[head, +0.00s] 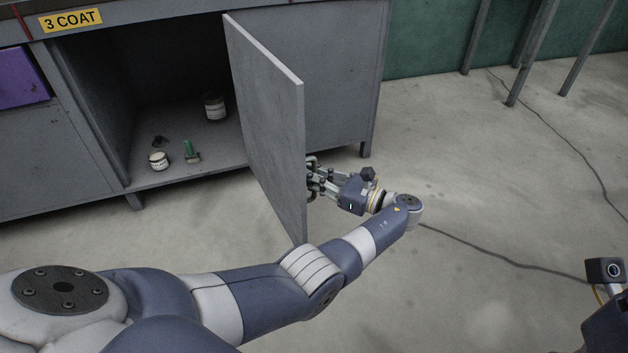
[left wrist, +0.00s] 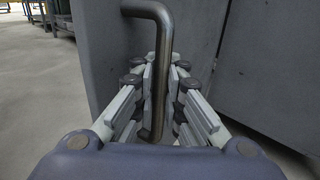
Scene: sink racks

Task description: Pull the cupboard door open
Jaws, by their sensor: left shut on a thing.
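The grey cupboard door (head: 268,125) stands swung well out from the cupboard (head: 190,100), and the inside shows to its left. My left gripper (head: 312,182) is at the outer face of the door, on its right side in the head view. In the left wrist view my left gripper (left wrist: 160,100) is shut on the metal bar handle (left wrist: 153,12), with the fingers on both sides of the bar. The handle's upper bend shows above the fingers. In the head view the handle is mostly hidden by the fingers. My right gripper is not seen; only part of my right arm shows at lower right.
Inside the cupboard are a larger jar (head: 215,107), a small jar (head: 158,161), a green-handled item (head: 189,150) and a small dark item (head: 159,140). A yellow "3 COAT" label (head: 71,20) is above. A cable (head: 505,260) crosses the otherwise open floor at right.

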